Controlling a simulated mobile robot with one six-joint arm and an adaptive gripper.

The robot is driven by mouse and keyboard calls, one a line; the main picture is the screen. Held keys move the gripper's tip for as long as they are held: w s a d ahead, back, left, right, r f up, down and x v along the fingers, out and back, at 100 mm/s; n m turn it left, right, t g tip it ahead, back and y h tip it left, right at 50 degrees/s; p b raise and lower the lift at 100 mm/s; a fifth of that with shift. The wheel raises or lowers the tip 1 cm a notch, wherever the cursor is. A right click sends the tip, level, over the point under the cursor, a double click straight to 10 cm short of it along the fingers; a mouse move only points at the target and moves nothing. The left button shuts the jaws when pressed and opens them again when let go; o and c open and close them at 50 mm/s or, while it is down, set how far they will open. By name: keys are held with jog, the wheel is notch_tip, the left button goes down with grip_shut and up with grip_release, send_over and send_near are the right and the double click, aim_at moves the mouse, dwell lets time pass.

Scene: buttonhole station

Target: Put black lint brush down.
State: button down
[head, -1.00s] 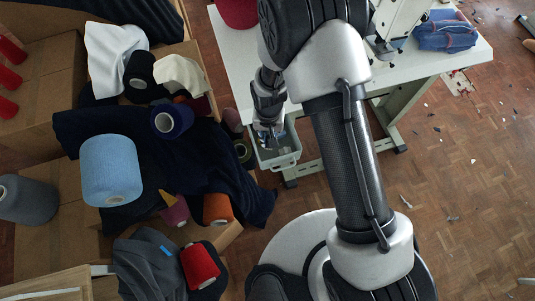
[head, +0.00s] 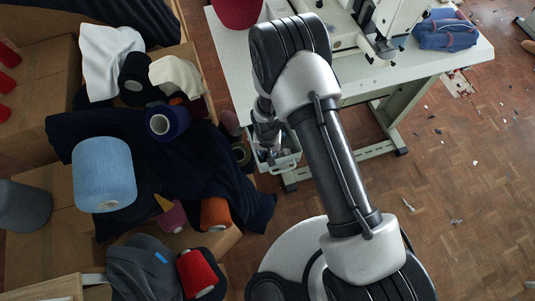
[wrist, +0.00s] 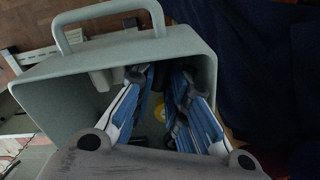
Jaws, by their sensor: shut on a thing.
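My gripper (wrist: 164,76) points down into a grey-green bin (wrist: 68,75) with a loop handle, its fingertips inside the bin's walls. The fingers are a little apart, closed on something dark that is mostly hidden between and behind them. The black lint brush cannot be made out clearly. In the head view my gripper (head: 268,154) is small and partly covers the bin (head: 289,164), which sits beside the white table (head: 345,85). The bin's floor is dark, with a small yellow item (wrist: 160,112) showing between the fingers.
Left of the bin, cardboard boxes hold dark cloth (head: 215,160), a light blue yarn cone (head: 104,175) and several other cones. The wooden floor at right is mostly open.

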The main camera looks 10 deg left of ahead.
aim_at(267, 155)
jog(key=shift+f, duration=0.2)
jog(key=c, duration=1.8)
grip_release()
jog(key=shift+c, duration=0.2)
jog(key=shift+r, duration=0.15)
notch_tip(267, 155, up, 12)
jog(key=p, duration=0.3)
jog(key=shift+p, duration=0.3)
jog(key=shift+r, duration=0.1)
